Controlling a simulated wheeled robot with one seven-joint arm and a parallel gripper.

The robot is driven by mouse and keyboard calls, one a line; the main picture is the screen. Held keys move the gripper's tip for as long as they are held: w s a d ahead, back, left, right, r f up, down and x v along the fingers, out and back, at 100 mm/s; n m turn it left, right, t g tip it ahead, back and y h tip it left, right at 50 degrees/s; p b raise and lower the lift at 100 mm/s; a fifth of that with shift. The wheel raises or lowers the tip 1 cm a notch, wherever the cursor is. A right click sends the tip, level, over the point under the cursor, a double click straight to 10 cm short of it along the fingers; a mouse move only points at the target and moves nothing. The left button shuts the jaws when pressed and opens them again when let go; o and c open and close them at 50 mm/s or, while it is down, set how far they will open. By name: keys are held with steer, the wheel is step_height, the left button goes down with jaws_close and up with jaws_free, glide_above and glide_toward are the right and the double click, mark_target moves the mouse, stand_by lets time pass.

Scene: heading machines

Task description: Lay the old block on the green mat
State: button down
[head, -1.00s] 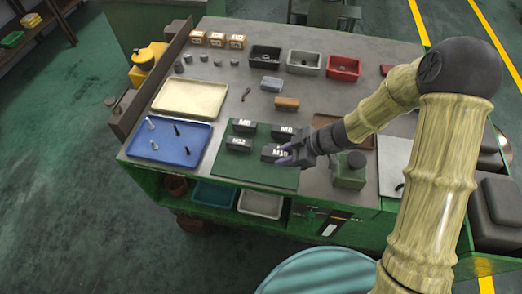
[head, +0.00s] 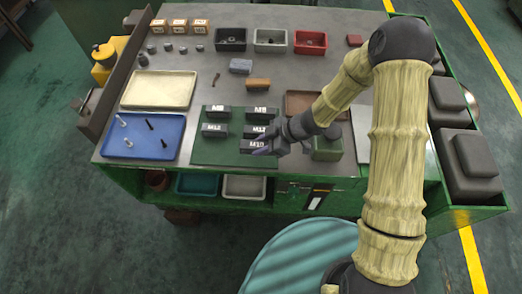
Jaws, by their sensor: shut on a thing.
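The green mat (head: 204,154) lies on the near part of the bench and bears several dark blocks with white labels. The back row has a block reading M8 (head: 216,111) and another (head: 261,112), perhaps M6. In front of them are a block reading M12 (head: 215,130) and a similar one (head: 253,131). My gripper (head: 268,147) is at the mat's right side, shut on a dark block labelled M10 (head: 252,147). This block is at the near right of the mat; whether it touches the mat I cannot tell. None is plainly marked as old.
A blue tray (head: 106,148) with bolts and a cream tray (head: 160,88) are left of the mat. A green box-like device (head: 327,147) stands close to my gripper's right. A tan block (head: 258,84) and bins (head: 270,40) are farther back.

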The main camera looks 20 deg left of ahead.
steer(key=shift+f, duration=1.95)
steer(key=c, duration=1)
jaws_free()
steer(key=shift+f, duration=0.1)
steer(key=shift+c, duration=0.2)
steer(key=v, duration=1.2)
